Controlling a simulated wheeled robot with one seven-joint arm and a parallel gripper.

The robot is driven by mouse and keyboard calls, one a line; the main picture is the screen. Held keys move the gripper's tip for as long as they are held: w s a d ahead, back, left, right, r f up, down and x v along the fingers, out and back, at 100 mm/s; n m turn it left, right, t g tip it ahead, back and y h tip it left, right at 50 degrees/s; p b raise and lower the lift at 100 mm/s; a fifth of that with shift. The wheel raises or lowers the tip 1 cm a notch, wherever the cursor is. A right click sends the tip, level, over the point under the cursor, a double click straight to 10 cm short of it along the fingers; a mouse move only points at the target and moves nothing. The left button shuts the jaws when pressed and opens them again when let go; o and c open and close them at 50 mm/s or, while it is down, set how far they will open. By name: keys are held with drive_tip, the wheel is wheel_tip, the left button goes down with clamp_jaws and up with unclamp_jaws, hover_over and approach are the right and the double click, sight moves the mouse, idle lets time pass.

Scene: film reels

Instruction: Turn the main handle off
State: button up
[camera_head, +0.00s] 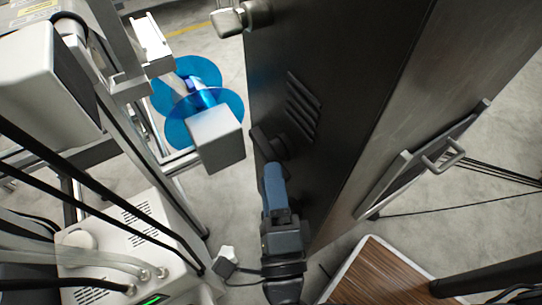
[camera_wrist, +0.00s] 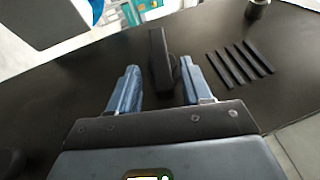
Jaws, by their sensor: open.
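The main handle (camera_head: 266,142) is a black lever on the side of a tall dark cabinet (camera_head: 330,70). In the wrist view the handle (camera_wrist: 159,52) stands out from the dark panel, upright in the picture. My gripper (camera_head: 272,168) is just in front of the handle in the head view. In the wrist view its two blue fingers are apart, with the handle between and slightly beyond their tips (camera_wrist: 160,68). I see no clear contact. The handle's base is partly hidden in the head view.
Slanted vent slats (camera_head: 303,105) lie right of the handle. A metal knob (camera_head: 240,17) sticks out at the cabinet's top. Blue film reels (camera_head: 222,104) and a grey box (camera_head: 216,138) stand close on the left. A wooden-topped surface (camera_head: 375,275) is at lower right.

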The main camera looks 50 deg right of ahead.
sight(272, 153)
drive_tip(key=shift+x, duration=2.2)
drive_tip(key=c, duration=0.7)
